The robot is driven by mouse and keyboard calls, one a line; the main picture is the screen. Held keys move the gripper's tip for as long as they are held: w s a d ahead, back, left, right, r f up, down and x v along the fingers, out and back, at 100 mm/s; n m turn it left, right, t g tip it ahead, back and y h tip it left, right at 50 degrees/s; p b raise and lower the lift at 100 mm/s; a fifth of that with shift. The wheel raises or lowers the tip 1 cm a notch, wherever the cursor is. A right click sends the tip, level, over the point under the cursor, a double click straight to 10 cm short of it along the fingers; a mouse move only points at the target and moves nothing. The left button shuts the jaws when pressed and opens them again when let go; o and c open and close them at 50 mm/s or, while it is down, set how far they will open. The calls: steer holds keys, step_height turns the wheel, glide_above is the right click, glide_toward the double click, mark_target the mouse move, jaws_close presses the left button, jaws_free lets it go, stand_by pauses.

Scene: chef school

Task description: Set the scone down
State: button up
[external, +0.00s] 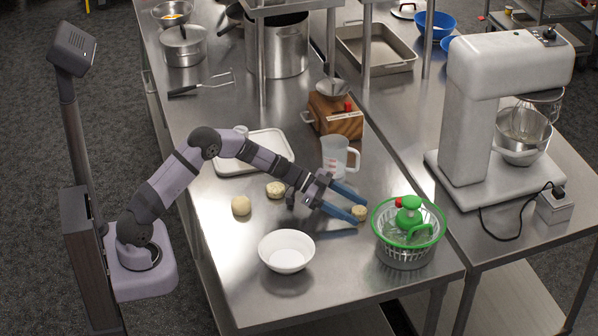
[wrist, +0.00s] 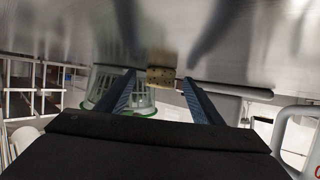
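A small pale speckled scone (external: 359,213) is at the tips of my gripper (external: 362,212), left of the green salad spinner. In the wrist view, which looks upside down, the scone (wrist: 161,77) appears to rest on the steel table. It lies between and just beyond the blue fingers of my gripper (wrist: 158,77), with a gap showing on each side. The fingers are apart and low over the table. Two more round pale pieces, one (external: 241,205) on the left and one (external: 276,189) closer to the arm, lie on the table.
A green salad spinner (external: 408,240) stands just right of the fingertips. A white bowl (external: 287,251) stands in front, and a clear jug (external: 337,157) behind. A white tray (external: 232,165) lies behind the arm. Bare table (external: 350,270) shows between bowl and spinner.

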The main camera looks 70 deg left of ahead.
steer(key=shift+r, duration=0.1)
steer(key=shift+r, duration=0.15)
steer(key=shift+s+a, duration=0.25)
steer(key=shift+b+v, duration=0.55)
steer(key=shift+v, duration=0.6)
step_height(320, 180, up, 7)
